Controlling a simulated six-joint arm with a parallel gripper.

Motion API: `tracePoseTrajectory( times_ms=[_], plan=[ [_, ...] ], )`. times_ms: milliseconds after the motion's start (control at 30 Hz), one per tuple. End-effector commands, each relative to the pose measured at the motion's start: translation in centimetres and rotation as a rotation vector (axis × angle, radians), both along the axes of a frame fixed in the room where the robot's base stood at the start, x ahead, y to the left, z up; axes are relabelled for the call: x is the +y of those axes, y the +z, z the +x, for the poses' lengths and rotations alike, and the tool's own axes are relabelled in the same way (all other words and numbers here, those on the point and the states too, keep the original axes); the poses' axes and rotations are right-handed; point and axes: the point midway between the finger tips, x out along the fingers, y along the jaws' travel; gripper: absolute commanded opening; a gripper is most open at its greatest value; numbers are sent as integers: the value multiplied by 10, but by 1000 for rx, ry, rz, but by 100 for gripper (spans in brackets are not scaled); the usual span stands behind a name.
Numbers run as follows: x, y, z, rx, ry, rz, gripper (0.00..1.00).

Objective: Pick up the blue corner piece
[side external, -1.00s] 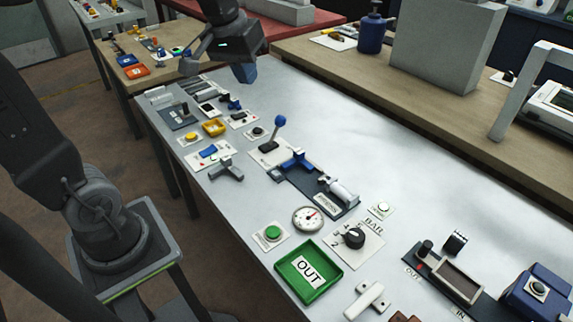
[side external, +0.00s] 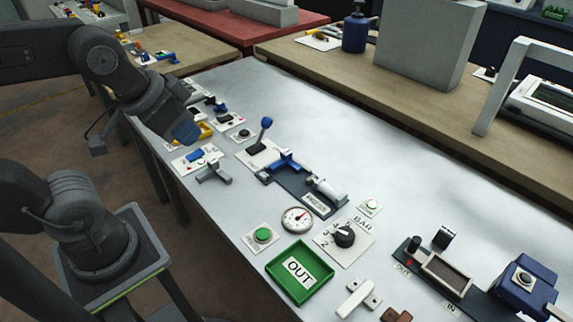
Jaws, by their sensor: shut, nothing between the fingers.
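An angular blue piece (side external: 285,162) sits at the left end of the press fixture (side external: 318,207), on the metal bench. A smaller blue piece (side external: 196,156) lies on a white card near the bench's left edge. I cannot tell for sure which blue piece is the corner piece. My gripper (side external: 187,132), with blue tips, is shut and empty. It is above the bench's left edge, by the yellow tray (side external: 206,131), and partly covers it in this view. It appears apart from both blue pieces.
A blue-knobbed lever (side external: 264,127) stands upright behind the fixture. The bench's (side external: 400,160) middle and back are clear.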

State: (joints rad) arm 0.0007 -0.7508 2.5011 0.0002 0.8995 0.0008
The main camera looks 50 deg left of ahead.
Motion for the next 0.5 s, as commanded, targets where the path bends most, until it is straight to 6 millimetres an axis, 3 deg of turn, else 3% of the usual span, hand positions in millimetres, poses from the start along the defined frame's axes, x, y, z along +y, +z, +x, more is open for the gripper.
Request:
tracePoseTrajectory(
  times_ms=[400, 500],
  plan=[
    [0, 0, 0, 0, 1, 0, 0],
    [0, 0, 0, 0, 2, -1, 8]
  ],
)
